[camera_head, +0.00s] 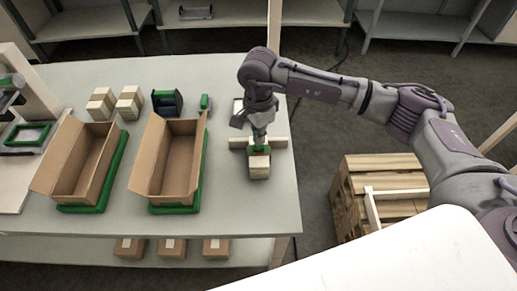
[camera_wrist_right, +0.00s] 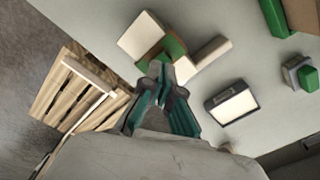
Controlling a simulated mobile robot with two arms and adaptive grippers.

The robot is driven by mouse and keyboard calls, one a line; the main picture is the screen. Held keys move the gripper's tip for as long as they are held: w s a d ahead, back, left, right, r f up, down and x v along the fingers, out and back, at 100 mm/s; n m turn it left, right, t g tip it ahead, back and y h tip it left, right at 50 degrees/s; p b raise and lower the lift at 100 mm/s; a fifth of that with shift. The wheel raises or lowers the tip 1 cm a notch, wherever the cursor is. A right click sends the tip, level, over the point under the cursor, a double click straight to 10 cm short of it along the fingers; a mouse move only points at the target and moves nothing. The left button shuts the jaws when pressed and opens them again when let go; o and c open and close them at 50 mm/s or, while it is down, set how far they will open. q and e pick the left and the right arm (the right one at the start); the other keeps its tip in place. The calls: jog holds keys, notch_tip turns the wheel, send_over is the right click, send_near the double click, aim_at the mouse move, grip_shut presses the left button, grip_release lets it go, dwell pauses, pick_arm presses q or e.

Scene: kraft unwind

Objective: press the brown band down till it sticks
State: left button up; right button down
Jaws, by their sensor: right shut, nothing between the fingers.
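My right gripper (camera_head: 260,132) reaches down from the right over a pale block (camera_head: 259,168) near the table's right edge. Its fingers are shut and empty. In the wrist view the fingertips (camera_wrist_right: 164,74) are at a green piece with a small brown band (camera_wrist_right: 176,47) on it, between the pale block (camera_wrist_right: 141,36) and a pale bar (camera_wrist_right: 210,57). I cannot tell whether the fingertips touch the band. In the head view the gripper hides most of that spot, and the band is too small to make out. My left gripper is in neither view.
Two open cardboard boxes (camera_head: 168,165) (camera_head: 83,165) stand on green trays on the white table (camera_head: 235,215). Small block stacks (camera_head: 129,103) and a dark green-trimmed holder (camera_head: 167,102) stand behind them. A wooden crate (camera_head: 375,190) is on the floor to the right.

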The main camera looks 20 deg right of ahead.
jog(key=shift+r+p, duration=0.9)
jog(key=shift+r, duration=1.85)
